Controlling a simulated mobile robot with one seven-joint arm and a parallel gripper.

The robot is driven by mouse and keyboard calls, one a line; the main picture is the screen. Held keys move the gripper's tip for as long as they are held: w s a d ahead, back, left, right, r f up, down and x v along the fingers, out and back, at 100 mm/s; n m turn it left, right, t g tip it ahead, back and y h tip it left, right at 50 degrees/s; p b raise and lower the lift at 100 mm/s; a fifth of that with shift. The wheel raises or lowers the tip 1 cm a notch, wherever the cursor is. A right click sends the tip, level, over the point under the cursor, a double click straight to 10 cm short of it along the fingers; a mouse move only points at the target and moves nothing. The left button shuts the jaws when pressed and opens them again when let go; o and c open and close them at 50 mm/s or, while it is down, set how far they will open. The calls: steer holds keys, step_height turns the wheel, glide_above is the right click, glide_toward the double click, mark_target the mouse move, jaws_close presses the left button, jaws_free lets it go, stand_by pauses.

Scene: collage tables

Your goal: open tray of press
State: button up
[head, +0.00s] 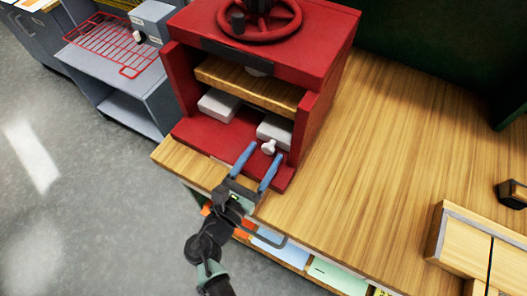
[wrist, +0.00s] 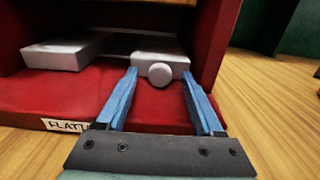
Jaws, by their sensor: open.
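The red press (head: 322,62) stands on the wooden table, with a handwheel (head: 262,18) on top and a wooden plate (head: 248,84) inside. On its red base are two pale grey blocks, left (head: 219,105) and right (head: 276,129). The right block carries a round whitish knob (head: 268,147), which also shows in the wrist view (wrist: 159,74). My gripper (head: 258,164) is open, its two blue fingers pointing at the knob. In the wrist view the knob appears between the fingertips; I cannot tell whether they reach around it. A partly hidden label (wrist: 66,125) is on the base's front edge.
The wooden tabletop (head: 390,130) is clear to the right of the press. A wooden box (head: 470,245) and a small dark object (head: 512,193) lie at the far right. A grey stand (head: 125,60) with a red wire rack (head: 105,42) stands at the left. Papers lie on a shelf below.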

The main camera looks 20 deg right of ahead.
steer(key=shift+w+d, duration=0.25)
steer(key=shift+d, duration=0.15)
jaws_close()
stand_by(1.3)
